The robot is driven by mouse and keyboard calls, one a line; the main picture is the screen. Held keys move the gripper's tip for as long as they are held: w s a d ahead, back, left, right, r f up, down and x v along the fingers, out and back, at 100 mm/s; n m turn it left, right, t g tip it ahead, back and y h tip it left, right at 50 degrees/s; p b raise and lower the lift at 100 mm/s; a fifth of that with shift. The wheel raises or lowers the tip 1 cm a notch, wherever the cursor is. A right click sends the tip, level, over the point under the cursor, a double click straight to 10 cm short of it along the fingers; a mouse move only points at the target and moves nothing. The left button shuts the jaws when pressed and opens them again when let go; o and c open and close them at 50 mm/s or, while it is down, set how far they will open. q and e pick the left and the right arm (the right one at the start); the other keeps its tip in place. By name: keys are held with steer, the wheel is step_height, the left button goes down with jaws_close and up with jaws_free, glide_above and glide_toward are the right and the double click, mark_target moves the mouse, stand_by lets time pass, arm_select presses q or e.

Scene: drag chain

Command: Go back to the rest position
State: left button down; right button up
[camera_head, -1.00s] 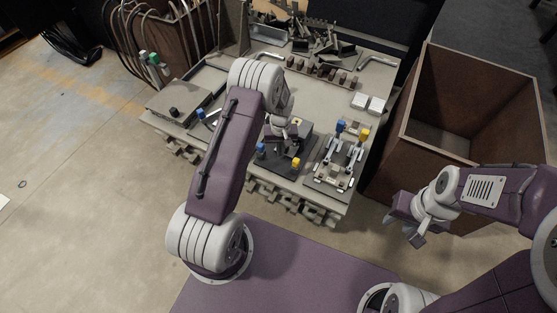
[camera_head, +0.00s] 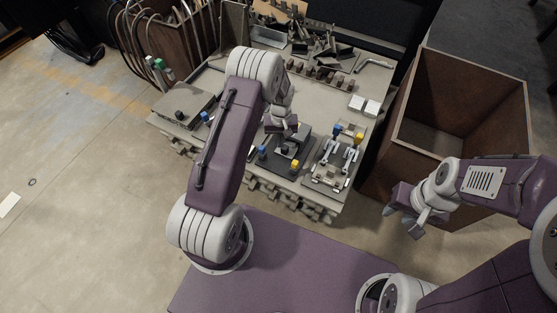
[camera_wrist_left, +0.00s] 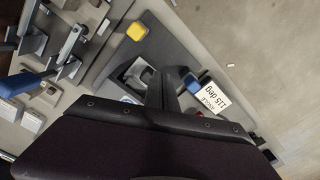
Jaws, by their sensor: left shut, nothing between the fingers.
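My left gripper (camera_head: 287,124) hangs over the dark fixture block (camera_head: 287,160) on the table and is mostly hidden by my arm in the head view. In the left wrist view, its shut fingers (camera_wrist_left: 161,92) are empty, over or close to the dark fixture. The fixture has a yellow knob (camera_wrist_left: 137,32), a blue knob (camera_wrist_left: 193,84) and a white "115 deg" label (camera_wrist_left: 214,97). My right gripper (camera_head: 403,221) is out to the right, in front of the brown bin, with its fingers apart and empty.
The grey worktable (camera_head: 320,105) carries a second fixture (camera_head: 333,167) with blue and yellow knobs, white blocks (camera_head: 364,105) and dark parts at the back. A tall brown bin (camera_head: 455,110) stands to the right.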

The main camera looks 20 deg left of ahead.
arm_select(q)
steer(key=shift+f, duration=0.1)
step_height(320, 180, up, 16)
steer(key=s+d+m+t, duration=0.1)
steer(key=d+t, duration=0.2)
steer(key=s+d+r+m+g, duration=0.1)
steer(key=s+m+g, duration=0.15)
steer(key=s, duration=1.55)
step_height(320, 180, up, 23)
steer(key=m+p, duration=0.1)
steer(key=p, duration=2.1)
steer(key=shift+s+f+t+p, duration=0.15)
steer(key=shift+f+t+p, duration=0.05)
steer(key=shift+t+p, duration=0.2)
